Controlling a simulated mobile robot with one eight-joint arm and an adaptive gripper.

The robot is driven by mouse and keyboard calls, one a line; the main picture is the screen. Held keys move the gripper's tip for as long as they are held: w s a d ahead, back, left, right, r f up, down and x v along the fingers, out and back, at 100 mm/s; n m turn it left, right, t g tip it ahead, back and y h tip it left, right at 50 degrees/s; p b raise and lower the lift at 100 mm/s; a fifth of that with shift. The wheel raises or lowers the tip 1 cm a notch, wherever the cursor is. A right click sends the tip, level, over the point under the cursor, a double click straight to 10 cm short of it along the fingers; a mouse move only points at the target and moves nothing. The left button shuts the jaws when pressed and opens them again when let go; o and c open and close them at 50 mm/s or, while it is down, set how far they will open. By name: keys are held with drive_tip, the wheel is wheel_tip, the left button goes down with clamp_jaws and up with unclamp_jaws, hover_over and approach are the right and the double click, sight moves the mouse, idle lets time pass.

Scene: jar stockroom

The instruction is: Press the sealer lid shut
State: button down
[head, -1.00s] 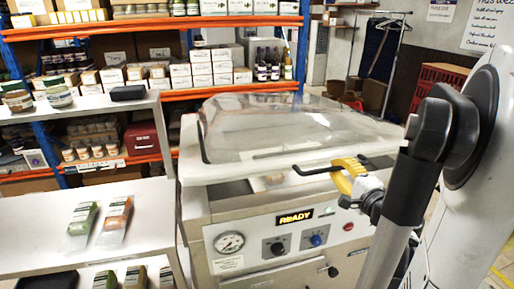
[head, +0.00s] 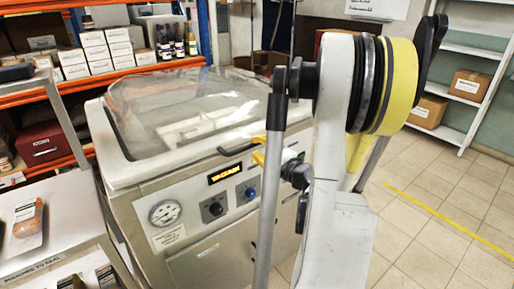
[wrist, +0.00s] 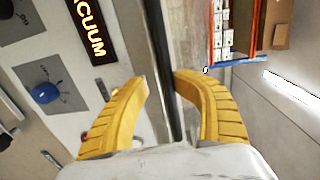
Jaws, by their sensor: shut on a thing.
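The sealer (head: 185,210) is a pale metal machine with a domed clear lid (head: 225,88). The lid is down on the body, and the display (head: 226,173) is lit with "VACUUM"; it also shows in the wrist view (wrist: 86,28). A black handle (head: 238,149) sticks out at the lid's front edge. My gripper (head: 259,158) is at this handle, partly hidden behind my own arm. In the wrist view its yellow fingers (wrist: 160,84) are on either side of a dark bar, shut on the handle.
A shelf with jars and boxes (head: 105,45) stands behind the sealer. A counter with pouches (head: 28,228) is close at the left. The tiled floor (head: 440,215) at the right is open, with a white shelf (head: 462,60) beyond.

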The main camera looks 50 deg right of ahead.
drive_tip(key=c, duration=1.4)
unclamp_jaws()
drive_tip(key=shift+w+f, duration=0.15)
drive_tip(key=shift+f, duration=0.15)
drive_tip(key=shift+w+f, duration=0.1)
drive_tip(key=shift+w, duration=0.1)
drive_tip(key=shift+s, duration=0.1)
drive_tip(key=v, duration=1.2)
drive_tip(key=shift+r, duration=0.25)
